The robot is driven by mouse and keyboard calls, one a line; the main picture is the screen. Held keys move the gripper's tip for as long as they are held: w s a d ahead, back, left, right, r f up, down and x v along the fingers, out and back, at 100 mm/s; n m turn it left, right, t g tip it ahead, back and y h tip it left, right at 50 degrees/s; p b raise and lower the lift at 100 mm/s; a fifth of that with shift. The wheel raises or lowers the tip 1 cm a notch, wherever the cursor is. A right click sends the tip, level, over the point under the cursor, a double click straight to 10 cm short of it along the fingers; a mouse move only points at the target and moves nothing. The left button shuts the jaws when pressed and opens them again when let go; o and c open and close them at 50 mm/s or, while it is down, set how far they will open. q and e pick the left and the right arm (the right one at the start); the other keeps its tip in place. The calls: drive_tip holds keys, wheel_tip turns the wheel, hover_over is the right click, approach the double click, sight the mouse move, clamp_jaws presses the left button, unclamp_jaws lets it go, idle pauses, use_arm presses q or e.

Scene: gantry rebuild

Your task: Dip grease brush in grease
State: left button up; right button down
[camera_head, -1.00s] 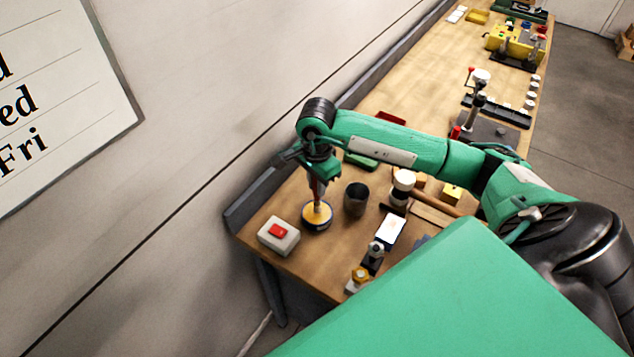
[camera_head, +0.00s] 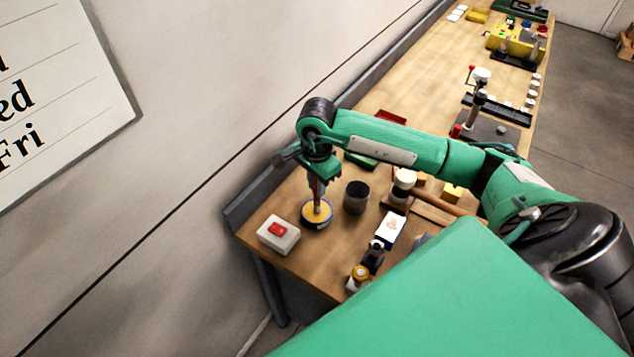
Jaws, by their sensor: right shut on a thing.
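My right gripper (camera_head: 319,174) points down over the near left part of the bench and is shut on the grease brush (camera_head: 317,197). The brush is upright, and its lower end is at the yellow grease (camera_head: 322,213) in a round, dark-rimmed tin (camera_head: 317,226). The bristle tip seems to be in the grease, but how deep I cannot tell. The gripper hides the top of the brush. My left gripper is not in view.
A white box with a red button (camera_head: 278,235) stands just left of the tin. A dark cup (camera_head: 356,196) stands close on its right. A white-capped item (camera_head: 403,185), a white card (camera_head: 390,229) and small fittings (camera_head: 358,277) lie further right. The wooden bench (camera_head: 393,98) runs back along the wall.

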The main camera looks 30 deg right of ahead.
drive_tip(key=shift+s+f+b, duration=0.1)
drive_tip(key=shift+f+b, duration=0.05)
drive_tip(key=shift+b, duration=0.25)
idle(1.4)
drive_tip(key=shift+r+p, duration=0.35)
drive_tip(key=shift+r, duration=0.6)
drive_tip(key=shift+r+p, duration=0.9)
drive_tip(key=shift+r, duration=1.75)
